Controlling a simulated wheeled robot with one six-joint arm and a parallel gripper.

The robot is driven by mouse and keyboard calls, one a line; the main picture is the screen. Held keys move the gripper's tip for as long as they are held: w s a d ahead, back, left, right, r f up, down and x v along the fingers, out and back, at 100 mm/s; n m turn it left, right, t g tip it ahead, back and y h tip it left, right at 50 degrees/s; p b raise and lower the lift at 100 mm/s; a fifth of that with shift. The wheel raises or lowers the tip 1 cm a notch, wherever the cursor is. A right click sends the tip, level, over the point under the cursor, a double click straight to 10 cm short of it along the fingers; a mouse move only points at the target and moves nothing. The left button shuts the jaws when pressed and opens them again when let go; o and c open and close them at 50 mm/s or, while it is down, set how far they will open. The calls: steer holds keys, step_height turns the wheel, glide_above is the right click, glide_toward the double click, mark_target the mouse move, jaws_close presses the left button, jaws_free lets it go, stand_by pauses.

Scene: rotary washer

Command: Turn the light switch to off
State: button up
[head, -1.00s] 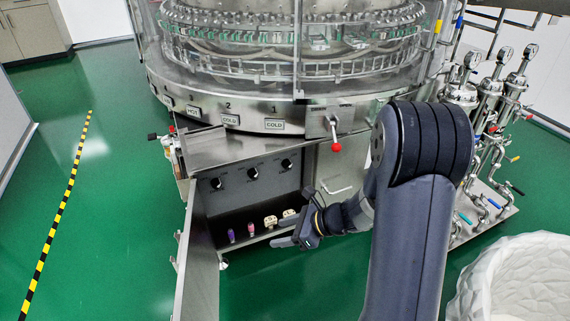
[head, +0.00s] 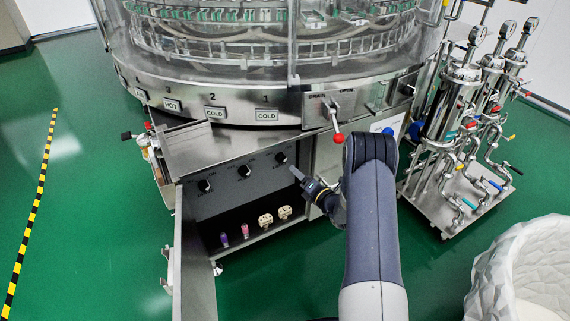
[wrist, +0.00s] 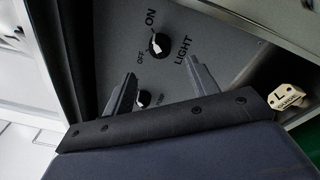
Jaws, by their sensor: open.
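The light switch is a round black knob with a white pointer mark on a dark grey panel, seen in the wrist view (wrist: 160,45). ON, OFF and LIGHT labels surround it, and the pointer appears turned toward ON. In the head view it appears to be the rightmost of three knobs (head: 281,158). My gripper (head: 299,176) is just below and right of that knob. In the wrist view my gripper (wrist: 162,72) is open and empty, its two fingers apart, with the light knob showing beyond the gap between the tips. I see no contact.
Another knob (wrist: 143,98) lies between the fingers in the wrist view, partly hidden. Cream blocks (head: 265,220) and purple and pink items stand on the shelf below. An open metal door (head: 193,250) is at left. A red-tipped lever (head: 338,138) juts out above.

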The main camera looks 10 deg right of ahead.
mark_target(284, 161)
steer(key=b+x, duration=0.2)
steer(key=x, duration=0.6)
steer(key=shift+a, duration=0.1)
steer(key=c, duration=1)
